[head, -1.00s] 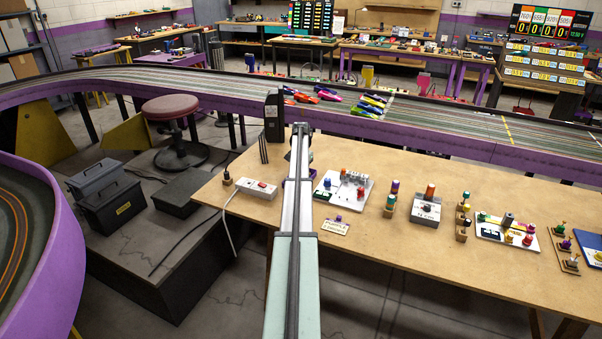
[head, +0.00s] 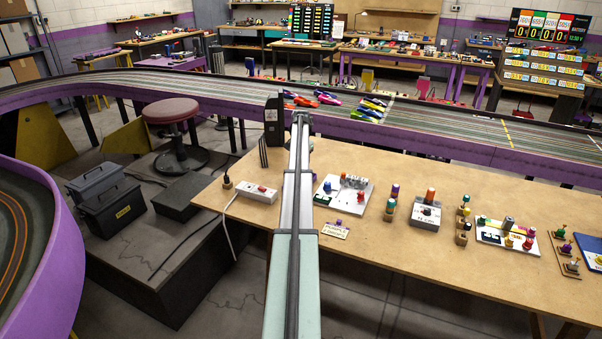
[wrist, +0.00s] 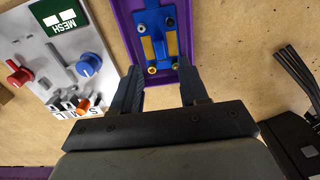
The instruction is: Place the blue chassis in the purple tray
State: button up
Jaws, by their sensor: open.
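In the wrist view the blue chassis (wrist: 159,24) lies inside the purple tray (wrist: 119,18), between its side walls. It has two gold strips and small round metal parts. The far end of both is cut off by the picture's top edge. My gripper (wrist: 161,78) is open and empty, with its fingers apart at the near end of the tray. The chassis is beyond the fingertips and not held.
A white panel (wrist: 40,50) with red and blue knobs stands left of the tray. A black box (wrist: 290,140) with dark cables is at right. In the head view the wooden bench (head: 400,170) holds several control panels, with the purple-sided track (head: 450,145) behind.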

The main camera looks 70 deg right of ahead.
jog(key=shift+r, duration=2.75)
